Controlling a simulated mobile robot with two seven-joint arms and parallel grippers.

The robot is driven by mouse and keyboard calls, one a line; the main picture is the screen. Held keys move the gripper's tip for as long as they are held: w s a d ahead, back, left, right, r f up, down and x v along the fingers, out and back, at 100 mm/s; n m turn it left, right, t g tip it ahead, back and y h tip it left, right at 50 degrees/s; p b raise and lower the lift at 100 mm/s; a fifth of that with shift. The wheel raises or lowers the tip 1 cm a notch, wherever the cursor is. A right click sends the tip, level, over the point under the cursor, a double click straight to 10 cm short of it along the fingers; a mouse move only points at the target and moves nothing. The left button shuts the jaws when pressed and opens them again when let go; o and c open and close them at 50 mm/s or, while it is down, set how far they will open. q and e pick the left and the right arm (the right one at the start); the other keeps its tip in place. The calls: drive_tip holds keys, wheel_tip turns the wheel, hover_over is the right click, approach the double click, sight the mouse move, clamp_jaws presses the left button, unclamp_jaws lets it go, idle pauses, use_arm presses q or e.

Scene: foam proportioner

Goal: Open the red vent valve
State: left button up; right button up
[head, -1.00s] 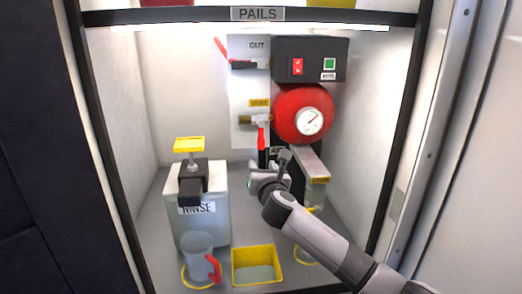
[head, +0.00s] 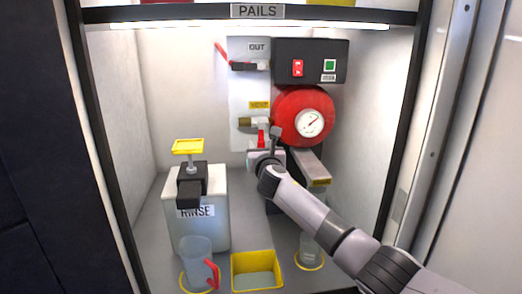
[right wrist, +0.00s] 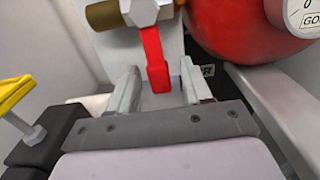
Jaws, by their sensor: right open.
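The valve with a red lever handle (head: 261,138) sits on the pale back panel, under a yellow label too small to read. Its lever hangs down from the valve body. In the right wrist view the red lever (right wrist: 154,62) hangs between the two finger tips of my right gripper (right wrist: 157,85), which is open, with a gap on both sides. In the head view my right gripper (head: 264,154) is just below the lever and hides its lower end. My left gripper is not in view.
Another red-handled valve (head: 245,66) is above, by the OUT label. A red round tank (head: 292,108) with a gauge stands close on the right. A RINSE container (head: 205,228), a jug (head: 196,258) and a yellow tray (head: 256,284) stand at lower left and front.

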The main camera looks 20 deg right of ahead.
drive_tip(key=shift+w, duration=0.5)
drive_tip(key=shift+d, duration=0.1)
clamp_jaws()
